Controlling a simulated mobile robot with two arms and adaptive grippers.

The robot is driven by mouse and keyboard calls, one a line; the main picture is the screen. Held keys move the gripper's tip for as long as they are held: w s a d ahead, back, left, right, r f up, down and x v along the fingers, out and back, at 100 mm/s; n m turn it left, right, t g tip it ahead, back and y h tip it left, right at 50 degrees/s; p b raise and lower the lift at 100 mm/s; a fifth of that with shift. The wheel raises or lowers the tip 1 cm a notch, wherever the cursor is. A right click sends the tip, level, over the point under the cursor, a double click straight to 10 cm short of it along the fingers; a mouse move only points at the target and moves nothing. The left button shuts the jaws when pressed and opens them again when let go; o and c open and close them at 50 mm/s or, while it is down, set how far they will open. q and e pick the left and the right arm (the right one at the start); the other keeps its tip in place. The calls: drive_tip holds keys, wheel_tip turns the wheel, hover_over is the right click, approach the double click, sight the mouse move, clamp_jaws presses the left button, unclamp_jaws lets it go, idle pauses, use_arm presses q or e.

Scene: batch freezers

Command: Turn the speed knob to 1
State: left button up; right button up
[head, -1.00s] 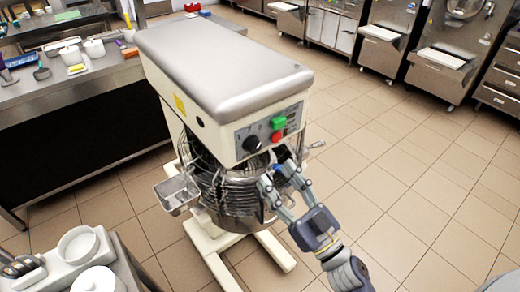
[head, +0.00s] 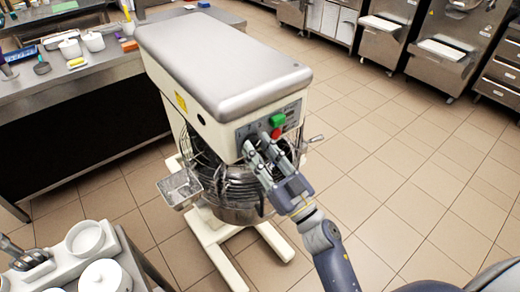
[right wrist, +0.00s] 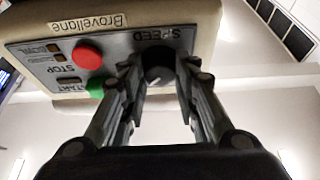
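The mixer (head: 220,65) stands on the tiled floor, with its control panel (head: 292,110) facing me. My right gripper (head: 257,146) is at the panel and covers the speed knob in the head view. In the right wrist view, which shows the panel upside down, the dark round speed knob (right wrist: 157,66) sits under the word SPEED. The two fingers of the right gripper (right wrist: 160,70) stand apart on either side of the knob. I cannot tell whether they touch it. The number it points to is not readable. My left gripper is not in view.
A green button (head: 278,120) and a red button (head: 276,133) sit close beside the fingers. The wire-guarded bowl (head: 232,190) is below the panel. A counter (head: 80,85) stands at left, and a cart with white pots (head: 104,276) at lower left. The floor at right is clear.

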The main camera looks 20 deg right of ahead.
drive_tip(key=shift+c, duration=1.1)
drive_tip(key=shift+n, duration=0.3)
drive_tip(key=n+y, duration=0.1)
drive_tip(key=n, duration=0.2)
drive_tip(key=n+g+y+p, duration=0.1)
drive_tip(key=n+y, duration=0.1)
drive_tip(key=n, duration=0.1)
drive_tip(key=shift+d+r+g, duration=0.1)
drive_tip(key=shift+d+g, duration=0.05)
drive_tip(key=shift+g, duration=0.15)
drive_tip(key=n+g+y+p, duration=0.1)
drive_tip(key=n, duration=0.2)
drive_tip(key=n+g+y+p, duration=0.1)
drive_tip(key=n, duration=0.2)
drive_tip(key=shift+w+d+r+g, duration=0.1)
drive_tip(key=shift+g, duration=0.2)
drive_tip(key=n+g+p, duration=0.1)
drive_tip(key=n, duration=0.1)
drive_tip(key=n+g+p, duration=0.1)
drive_tip(key=n, duration=0.2)
drive_tip(key=shift+r+n, duration=0.15)
drive_tip(key=shift+n, duration=0.15)
drive_tip(key=shift+n+g+h+p, duration=0.3)
drive_tip(key=shift+n+g+p, duration=0.4)
drive_tip(key=shift+n+p, duration=1.2)
drive_tip(key=shift+n, duration=0.3)
